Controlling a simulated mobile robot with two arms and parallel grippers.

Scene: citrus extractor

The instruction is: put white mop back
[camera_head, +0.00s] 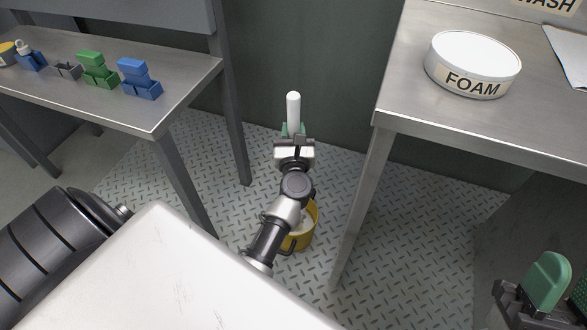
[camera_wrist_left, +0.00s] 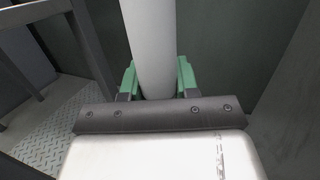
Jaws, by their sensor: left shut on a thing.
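The white mop's handle (camera_head: 293,108) stands upright between the two tables. My left gripper (camera_head: 293,131), with green fingers, is shut on the handle, which also shows between the fingers in the left wrist view (camera_wrist_left: 151,45). A yellow bucket (camera_head: 304,237) stands on the floor below, partly hidden by my left arm. Something white shows inside it; my arm hides whether this is the mop's lower end. My right gripper (camera_head: 566,285) is at the lower right edge, partly cut off, with its green fingers apart and nothing seen between them.
A metal table (camera_head: 185,75) at left holds blue, green and grey small items. A metal table (camera_head: 400,100) at right holds a round white container labelled FOAM (camera_head: 472,66). Table legs flank the narrow patterned floor around the bucket. A dark wall is close behind.

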